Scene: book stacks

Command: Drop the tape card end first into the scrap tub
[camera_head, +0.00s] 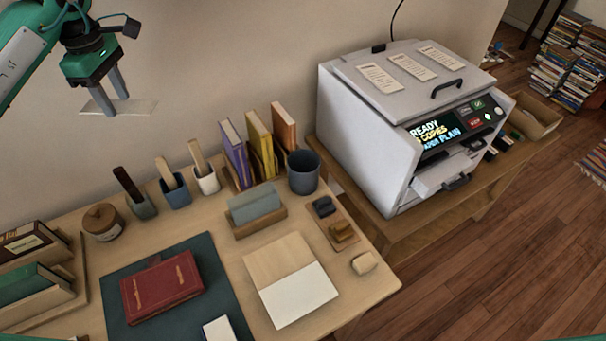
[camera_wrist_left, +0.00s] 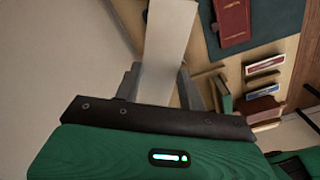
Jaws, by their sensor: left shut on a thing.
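My left gripper (camera_head: 113,102) is high at the upper left, in front of the wall and above the table. It is shut on a pale, flat card (camera_head: 143,106), which I take as the tape card. In the left wrist view the card (camera_wrist_left: 168,45) runs out from between the fingers (camera_wrist_left: 160,78) as a long pale strip. Which end bears tape I cannot tell. A round, dark blue-grey tub (camera_head: 304,174), likely the scrap tub, stands on the table near its back right corner, well to the right of and below the gripper. My right gripper is not in view.
Upright books (camera_head: 258,143) stand left of the tub, with a grey block in a wooden holder (camera_head: 256,207) in front. Small pots with handled tools (camera_head: 175,190) line the back. A red book (camera_head: 161,287) lies on a dark mat. A printer (camera_head: 400,120) stands at right.

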